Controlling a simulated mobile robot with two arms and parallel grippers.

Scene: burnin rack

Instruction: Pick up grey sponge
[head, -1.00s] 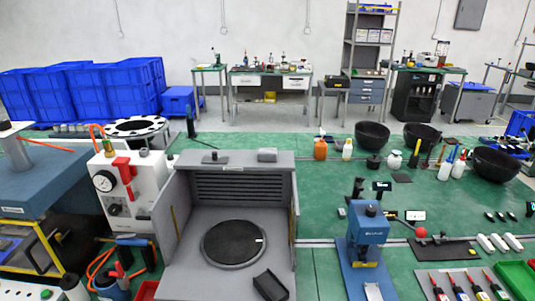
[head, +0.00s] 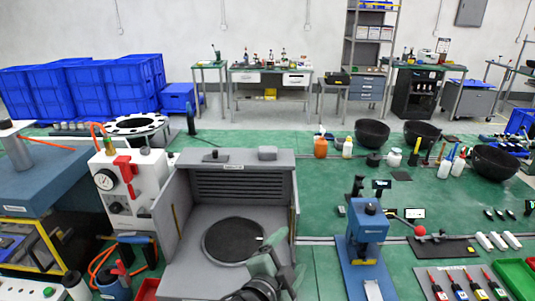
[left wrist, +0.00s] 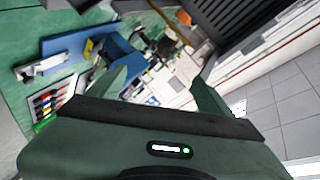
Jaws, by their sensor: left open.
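A small grey block (head: 267,153), which may be the grey sponge, lies on the top ledge of the grey booth (head: 230,165). I cannot make out its texture. My left gripper (head: 279,250) is over the front right part of the booth, nearer to me than the block and well apart from it. In the left wrist view my left gripper (left wrist: 160,84) has its fingers spread with nothing between them. I do not make out a sponge in the left wrist view. My right gripper is not in view.
A round black turntable (head: 233,241) sits in the booth between its side walls. A blue press (head: 368,240) stands close on the right. A white gauge box (head: 128,190) stands on the left.

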